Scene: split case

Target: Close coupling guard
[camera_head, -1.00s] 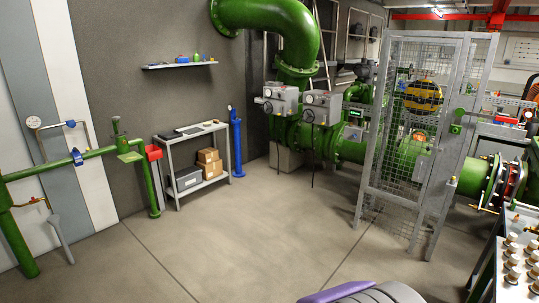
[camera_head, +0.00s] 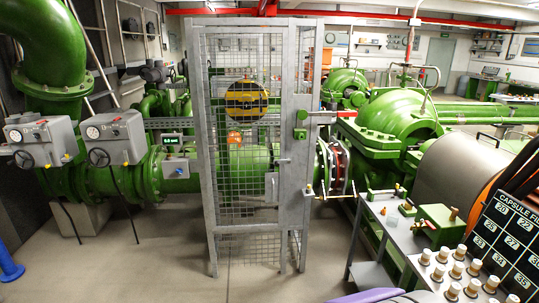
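A tall grey frame cage with wire mesh panels (camera_head: 243,215) stands in the middle of the head view. A mesh door or panel fills its front, with a small handle (camera_head: 285,161) on its right side. I cannot tell whether it is latched. Behind the mesh is a yellow round part (camera_head: 246,99). To the right, a red ring-shaped joint (camera_head: 341,165) shows on the green pipe line. A smooth grey curved cover (camera_head: 460,178) with an orange edge is at the right. I cannot tell which of these is the coupling guard. My gripper is not in view.
A workbench (camera_head: 378,213) with several capped bottles, a green box (camera_head: 440,224) and a dark numbered board (camera_head: 507,245) fills the lower right. Grey valve actuators (camera_head: 116,138) on green pipes stand at the left. Bare floor lies in front of the cage.

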